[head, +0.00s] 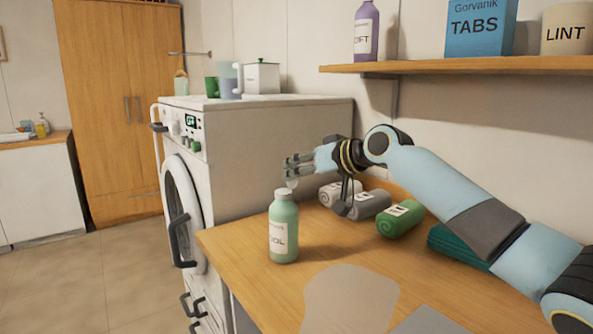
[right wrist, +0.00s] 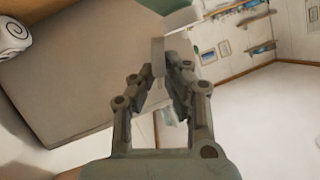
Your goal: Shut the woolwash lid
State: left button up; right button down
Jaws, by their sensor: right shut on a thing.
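The woolwash bottle (head: 284,235), pale green with a white label ending in "OL", stands upright near the left edge of the wooden counter. Its grey lid (head: 284,193) shows at the top of the bottle. In the right wrist view, the closed fingertips (right wrist: 158,62) are at a light grey piece beside a green patch; the exact contact is hard to make out. My left gripper is out of view.
Rolled grey towels (head: 370,205) and a green roll (head: 400,220) lie right of the bottle, under my right arm. A white washing machine (head: 265,145) stands behind. A shelf (head: 460,65) with containers is above. The counter (head: 300,280) is clear around the bottle.

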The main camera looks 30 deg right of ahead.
jog(key=n+p, duration=0.1)
jog(key=a+n+h+p, duration=0.1)
jog(key=shift+s+a+r+p, duration=0.1)
jog(key=shift+a+r+p, duration=0.05)
jog(key=shift+r+p, duration=0.2)
jog(key=shift+s+a+f+n+h+p, duration=0.1)
jog(key=shift+a+n+h+p, duration=0.2)
jog(key=shift+n+h+p, duration=0.3)
jog(key=shift+a+n+h+p, duration=0.3)
jog(key=shift+n+h, duration=0.1)
jog(key=shift+n, duration=0.3)
jog(key=c, duration=1.4)
grip_release()
jog(key=shift+s, duration=0.1)
jog(key=v, duration=1.1)
jog(key=shift+s+a, duration=0.1)
jog(key=shift+s, duration=0.4)
